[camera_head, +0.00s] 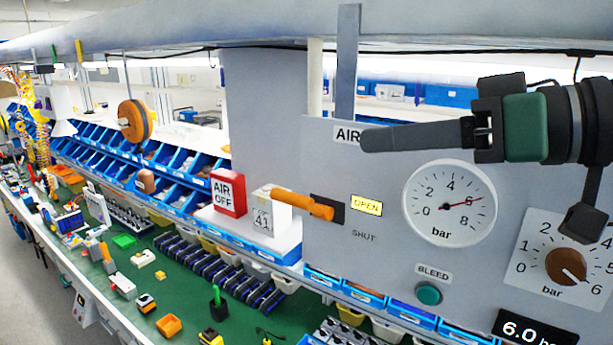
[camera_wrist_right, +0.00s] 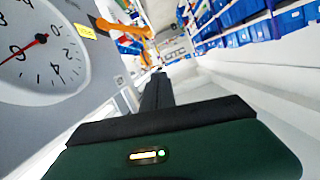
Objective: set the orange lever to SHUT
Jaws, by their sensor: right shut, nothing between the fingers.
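The orange lever (camera_head: 303,204) sticks out to the left from a dark slot on the grey panel. Beside it the OPEN label (camera_head: 367,206) is lit yellow, and the SHUT label (camera_head: 363,237) below is dark. The lever also shows in the right wrist view (camera_wrist_right: 124,27), beyond my fingers and to their left. My right gripper (camera_head: 368,140) comes in from the right, shut and empty. In the head view its tips are above and right of the lever, apart from it, and overlap the edge of the AIR label. My left gripper is not in view.
The panel (camera_head: 330,268) carries a round gauge (camera_head: 450,203) with its needle near 6, a teal BLEED button (camera_head: 429,294) and a brown knob (camera_head: 566,266). A red AIR OFF box (camera_head: 228,192) stands left of the lever. Blue bins line the bench behind.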

